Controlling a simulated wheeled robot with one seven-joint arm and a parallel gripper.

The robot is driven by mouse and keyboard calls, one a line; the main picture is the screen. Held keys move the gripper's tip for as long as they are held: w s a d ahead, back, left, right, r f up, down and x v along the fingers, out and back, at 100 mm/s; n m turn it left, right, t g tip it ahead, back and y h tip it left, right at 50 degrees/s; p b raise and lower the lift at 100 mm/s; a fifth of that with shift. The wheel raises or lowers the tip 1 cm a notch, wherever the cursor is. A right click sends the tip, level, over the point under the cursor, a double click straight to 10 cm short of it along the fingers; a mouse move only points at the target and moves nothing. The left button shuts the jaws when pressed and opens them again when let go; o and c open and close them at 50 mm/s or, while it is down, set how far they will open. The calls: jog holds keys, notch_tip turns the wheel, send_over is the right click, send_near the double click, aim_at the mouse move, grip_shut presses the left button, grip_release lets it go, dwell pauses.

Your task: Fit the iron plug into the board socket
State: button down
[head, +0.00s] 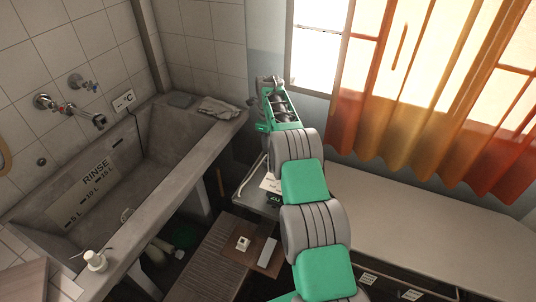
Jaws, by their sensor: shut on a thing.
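My gripper (268,84) is at the far end of my green and grey arm, near the wall corner left of the window. It is shut, but its fingertips are small and unclear. I cannot make out the iron plug in its jaws. A pale cord (252,174) runs down beside my arm to a small grey table (255,203). A brown board (237,257) lies lower down, left of my arm. On it are a small white square socket (243,243) and a pale oblong piece (267,251). My gripper is well beyond the board and apart from it.
A concrete washtub (120,235) fills the left, with a folded cloth (219,108) on its far edge and a soap dispenser (95,260) in front. A long pale bench (430,225) lies right of my arm, under an orange curtain (425,90). Its top is clear.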

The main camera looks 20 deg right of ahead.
jog(key=shift+r+p, duration=0.9)
jog(key=shift+r, duration=0.7)
